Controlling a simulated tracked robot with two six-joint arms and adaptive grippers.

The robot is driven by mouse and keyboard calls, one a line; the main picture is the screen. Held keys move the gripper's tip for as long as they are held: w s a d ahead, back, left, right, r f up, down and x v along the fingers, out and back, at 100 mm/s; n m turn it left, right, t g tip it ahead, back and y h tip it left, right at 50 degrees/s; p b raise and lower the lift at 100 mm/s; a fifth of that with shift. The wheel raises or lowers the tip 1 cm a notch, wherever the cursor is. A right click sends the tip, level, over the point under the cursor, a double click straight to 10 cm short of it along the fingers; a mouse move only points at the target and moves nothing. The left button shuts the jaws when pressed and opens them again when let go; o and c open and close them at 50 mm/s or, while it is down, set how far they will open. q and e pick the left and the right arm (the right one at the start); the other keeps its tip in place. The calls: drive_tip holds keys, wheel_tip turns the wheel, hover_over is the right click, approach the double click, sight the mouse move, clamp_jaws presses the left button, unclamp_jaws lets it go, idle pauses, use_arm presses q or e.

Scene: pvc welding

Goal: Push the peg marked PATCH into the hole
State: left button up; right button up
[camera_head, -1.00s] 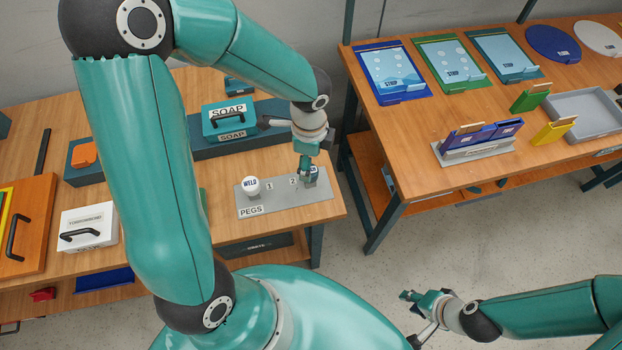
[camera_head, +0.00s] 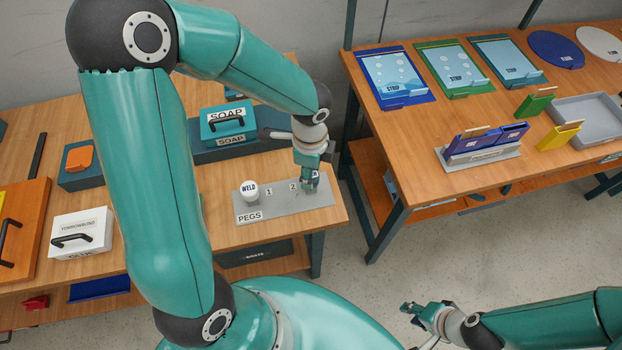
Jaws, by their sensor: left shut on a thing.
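The grey pegs board (camera_head: 272,207) lies near the front right corner of the left bench, with a PEGS label and the numbers 1 and 2. A white-topped peg marked WELD (camera_head: 249,189) stands at its left end. My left gripper (camera_head: 309,187) points down over the board's right part, right of number 2. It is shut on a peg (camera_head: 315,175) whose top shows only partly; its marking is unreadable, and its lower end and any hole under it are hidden. My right gripper (camera_head: 410,308) hangs over the floor, away from the benches; its finger opening is too small to judge.
A teal SOAP box (camera_head: 222,130) with a black handle stands behind the board. A white box (camera_head: 80,235) with a handle is further left. The right bench (camera_head: 400,150) holds blue, green and yellow pieces and a grey tray (camera_head: 590,118). Bare floor separates the benches.

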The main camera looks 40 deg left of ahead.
use_arm(q)
drive_tip(key=shift+r+p, duration=0.55)
drive_tip(key=shift+r, duration=0.15)
clamp_jaws()
drive_tip(key=shift+r+p, duration=1.55)
drive_tip(key=shift+r, duration=0.3)
